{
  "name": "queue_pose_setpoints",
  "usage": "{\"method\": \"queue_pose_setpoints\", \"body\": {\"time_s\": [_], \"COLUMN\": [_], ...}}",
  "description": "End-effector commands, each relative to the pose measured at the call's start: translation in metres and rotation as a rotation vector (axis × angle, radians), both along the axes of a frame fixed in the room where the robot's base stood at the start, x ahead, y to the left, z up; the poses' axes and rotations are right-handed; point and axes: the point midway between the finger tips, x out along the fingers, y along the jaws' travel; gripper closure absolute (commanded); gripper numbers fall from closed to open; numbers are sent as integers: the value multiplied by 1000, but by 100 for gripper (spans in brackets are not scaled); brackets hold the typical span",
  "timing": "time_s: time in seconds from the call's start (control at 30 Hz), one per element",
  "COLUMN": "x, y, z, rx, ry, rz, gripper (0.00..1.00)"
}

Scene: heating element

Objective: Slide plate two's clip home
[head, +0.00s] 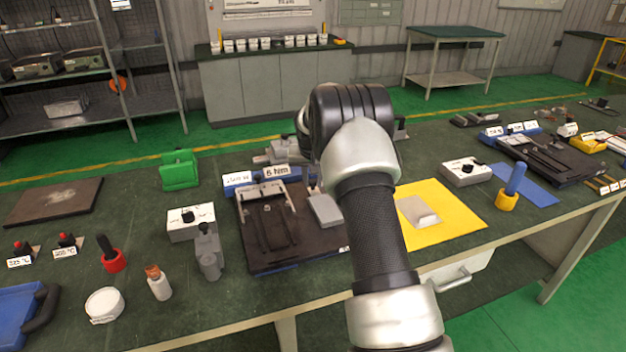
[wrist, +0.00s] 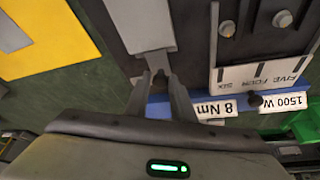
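A dark heating plate (head: 265,250) lies on the bench left of my arm, with 8 Nm and 1500 W labels at its far edge. It fills the top of the wrist view (wrist: 195,45). A flat grey clip-like piece (head: 325,211) lies on its right part; the wrist view shows it as a grey block (wrist: 140,25) with a narrow end towards my gripper. My gripper (wrist: 160,75) has its fingers apart, tips at that narrow end; contact is unclear. My arm hides the gripper in the head view. No label reading plate two is legible.
A white switch box (head: 190,222) and grey tool (head: 208,255) stand close left of the plate. Another dark plate (head: 550,160) lies far right.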

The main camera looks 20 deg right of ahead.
Motion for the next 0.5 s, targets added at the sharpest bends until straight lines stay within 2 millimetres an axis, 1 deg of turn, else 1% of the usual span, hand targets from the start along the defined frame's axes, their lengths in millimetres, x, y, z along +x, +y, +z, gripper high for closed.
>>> {"method": "queue_pose_setpoints", "body": {"time_s": [0.03,0.07,0.1,0.37,0.5], "x": [-1,-1,-1,0,-2], "y": [-1,-1,-1,-1,0], "z": [-1,-1,-1,1,11], "rx": [-1,-1,-1,-1,-3], "ry": [3,3,2,-3,-6], "rz": [-1,-1,-1,0,0], "gripper": [69,64,62,62,62]}}
